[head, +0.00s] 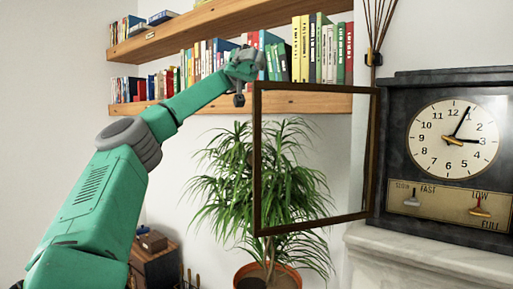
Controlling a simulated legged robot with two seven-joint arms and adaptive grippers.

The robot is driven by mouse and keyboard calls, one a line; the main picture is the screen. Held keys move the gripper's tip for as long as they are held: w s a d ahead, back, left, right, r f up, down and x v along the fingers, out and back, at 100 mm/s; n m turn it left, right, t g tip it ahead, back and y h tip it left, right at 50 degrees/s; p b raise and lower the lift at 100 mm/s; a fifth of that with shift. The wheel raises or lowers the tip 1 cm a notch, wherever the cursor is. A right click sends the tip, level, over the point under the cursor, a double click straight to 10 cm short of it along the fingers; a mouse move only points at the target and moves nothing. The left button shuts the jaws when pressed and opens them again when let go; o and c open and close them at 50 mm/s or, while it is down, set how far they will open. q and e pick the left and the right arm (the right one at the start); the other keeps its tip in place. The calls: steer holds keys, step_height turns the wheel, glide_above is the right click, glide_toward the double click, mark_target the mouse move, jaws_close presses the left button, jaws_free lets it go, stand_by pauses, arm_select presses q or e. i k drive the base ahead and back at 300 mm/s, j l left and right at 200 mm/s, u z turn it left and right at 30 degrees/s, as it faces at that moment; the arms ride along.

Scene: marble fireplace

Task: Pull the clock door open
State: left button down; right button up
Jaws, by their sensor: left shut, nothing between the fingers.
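The clock (395,188) is a dark case with a round white face (453,138) and a brass panel below it, at the right of the head view. Its door (257,165), a thin dark frame around a see-through pane, stands swung wide open to the left of the case, joined at the case's left edge. My left gripper (240,99) is shut and empty, near the upper left corner of the door frame. I cannot tell whether it touches the frame. My right gripper is not in view.
The clock stands on a pale marble mantel (430,258). A potted plant (265,185) is behind the open door. Two wooden shelves (215,28) with books are on the wall above. A small wooden cabinet (155,265) is at the lower left.

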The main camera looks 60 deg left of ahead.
mark_target(254, 159)
steer(key=k+l, duration=0.2)
steer(key=l, duration=0.2)
steer(key=k+l, duration=0.2)
steer(key=l, duration=0.2)
steer(key=k+l, duration=0.2)
steer(key=l, duration=0.2)
